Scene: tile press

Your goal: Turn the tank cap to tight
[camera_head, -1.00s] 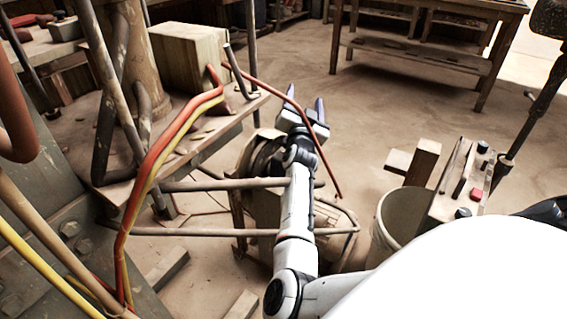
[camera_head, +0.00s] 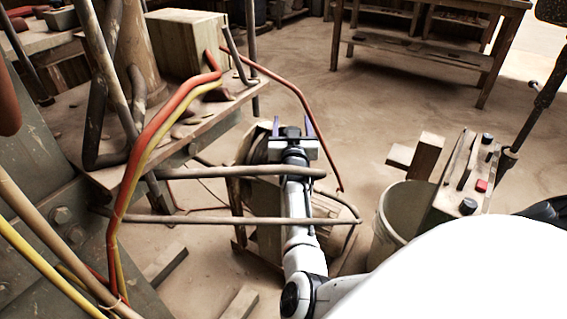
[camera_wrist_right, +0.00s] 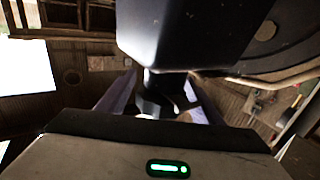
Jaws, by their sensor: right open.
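My right gripper (camera_head: 292,124) is at the middle of the head view, fingers pointing away from me, beside a dark round machine part (camera_head: 258,150). In the right wrist view my right gripper (camera_wrist_right: 161,97) has its two purple fingers apart. A dark piece (camera_wrist_right: 152,104) shows in the gap between them, under a large dark smooth body (camera_wrist_right: 190,35). I cannot tell for sure whether this piece is the tank cap, or whether the fingers touch it. The cap is not clearly visible in the head view. My left gripper is out of view.
A red hose (camera_head: 305,105) hangs close right of the gripper. A white bucket (camera_head: 402,212) and a control box (camera_head: 458,190) stand right.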

